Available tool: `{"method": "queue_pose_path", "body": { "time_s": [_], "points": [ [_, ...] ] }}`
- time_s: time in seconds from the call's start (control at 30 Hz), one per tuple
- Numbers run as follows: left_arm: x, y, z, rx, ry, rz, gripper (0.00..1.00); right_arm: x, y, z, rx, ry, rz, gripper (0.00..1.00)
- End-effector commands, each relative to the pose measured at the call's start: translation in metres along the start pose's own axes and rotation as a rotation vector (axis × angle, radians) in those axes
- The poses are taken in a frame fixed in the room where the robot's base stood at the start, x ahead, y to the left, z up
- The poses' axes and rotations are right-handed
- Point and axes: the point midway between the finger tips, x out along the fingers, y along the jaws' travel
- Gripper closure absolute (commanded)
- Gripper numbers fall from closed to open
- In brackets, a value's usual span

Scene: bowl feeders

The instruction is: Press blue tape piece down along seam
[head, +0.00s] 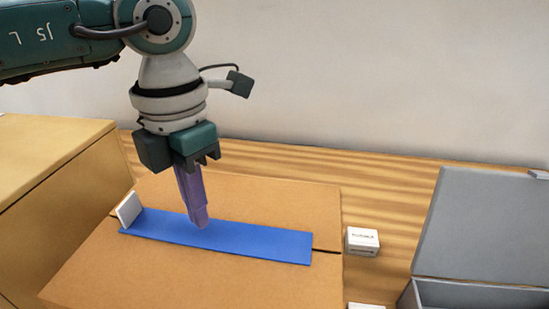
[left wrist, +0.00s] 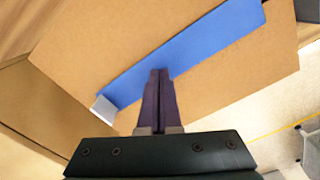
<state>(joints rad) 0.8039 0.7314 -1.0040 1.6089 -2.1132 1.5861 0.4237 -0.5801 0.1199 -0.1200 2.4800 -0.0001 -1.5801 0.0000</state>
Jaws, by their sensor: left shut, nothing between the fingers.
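A strip of blue tape (head: 262,241) lies along the seam (head: 327,251) of a closed cardboard box (head: 250,285). It covers most of the seam, which shows as a dark line past the tape's right end. My left gripper (head: 201,224) is shut and empty, with its purple fingers pointing down at the tape's left half. The fingertips are at or just above the tape; I cannot tell whether they touch. The tape also shows in the left wrist view (left wrist: 195,45), running past the fingertips (left wrist: 159,72). My right gripper is not in view.
A small white block (head: 128,209) stands at the tape's left end. A larger cardboard box (head: 50,165) is at the left. A small white box (head: 362,241) and an open grey case (head: 480,225) are on the right. Bare wooden table (head: 385,200) shows between them.

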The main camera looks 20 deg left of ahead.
Motion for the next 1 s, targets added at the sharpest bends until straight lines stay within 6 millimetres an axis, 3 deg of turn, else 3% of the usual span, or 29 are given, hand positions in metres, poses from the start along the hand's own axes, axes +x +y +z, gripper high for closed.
{"method": "queue_pose_path", "body": {
  "time_s": [1.0],
  "points": [
    [0.0085,0.0000,0.0000,0.000,0.000,0.000,1.00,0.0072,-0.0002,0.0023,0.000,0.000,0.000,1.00]
  ]
}}
